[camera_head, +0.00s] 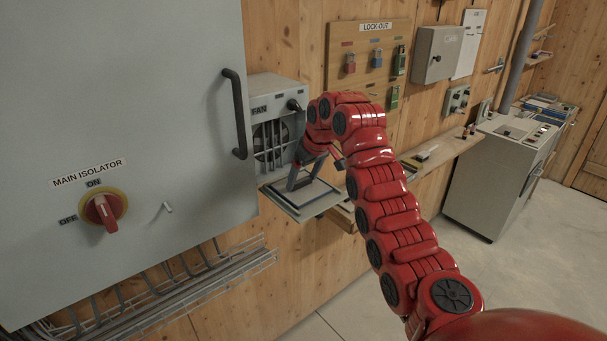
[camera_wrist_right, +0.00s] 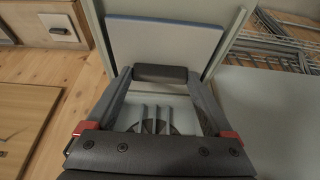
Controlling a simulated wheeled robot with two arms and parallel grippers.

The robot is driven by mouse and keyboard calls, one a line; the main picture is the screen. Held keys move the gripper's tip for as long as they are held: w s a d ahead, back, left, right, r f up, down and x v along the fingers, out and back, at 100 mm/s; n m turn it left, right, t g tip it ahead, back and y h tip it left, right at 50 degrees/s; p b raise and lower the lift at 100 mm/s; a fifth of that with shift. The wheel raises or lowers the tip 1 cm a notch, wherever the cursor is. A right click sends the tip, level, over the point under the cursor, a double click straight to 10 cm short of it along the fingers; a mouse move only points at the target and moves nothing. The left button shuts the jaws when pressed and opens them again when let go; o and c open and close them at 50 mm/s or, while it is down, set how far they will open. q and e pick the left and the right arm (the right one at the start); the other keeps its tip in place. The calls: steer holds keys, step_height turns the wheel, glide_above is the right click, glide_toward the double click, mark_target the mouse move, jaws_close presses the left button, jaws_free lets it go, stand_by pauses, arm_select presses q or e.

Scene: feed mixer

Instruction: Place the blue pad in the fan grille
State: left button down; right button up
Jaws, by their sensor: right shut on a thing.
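The fan unit (camera_head: 275,125) is a grey box with vertical grille slats (camera_head: 270,145); the slats also show between my fingers in the right wrist view (camera_wrist_right: 150,118). A flat flap (camera_head: 320,207) juts out below it. The blue pad (camera_wrist_right: 165,38), pale on its face with a blue edge, lies flat at the flap in the wrist view; a pale panel with a bluish border (camera_head: 312,193) shows there in the head view. My right gripper (camera_head: 298,180) reaches down over the flap. Its fingertips are shut on a dark bar (camera_wrist_right: 160,73) beside the pad. My left gripper is out of view.
The main isolator cabinet (camera_head: 140,120) with its black handle (camera_head: 236,113) stands close left of the fan unit. A wire cable tray (camera_head: 150,295) runs below it. The lock-out board (camera_head: 368,55) and a wooden shelf (camera_head: 445,155) are on the right.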

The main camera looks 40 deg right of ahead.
steer(key=o, duration=1)
steer(key=shift+f, duration=0.15)
steer(key=shift+o, duration=1.2)
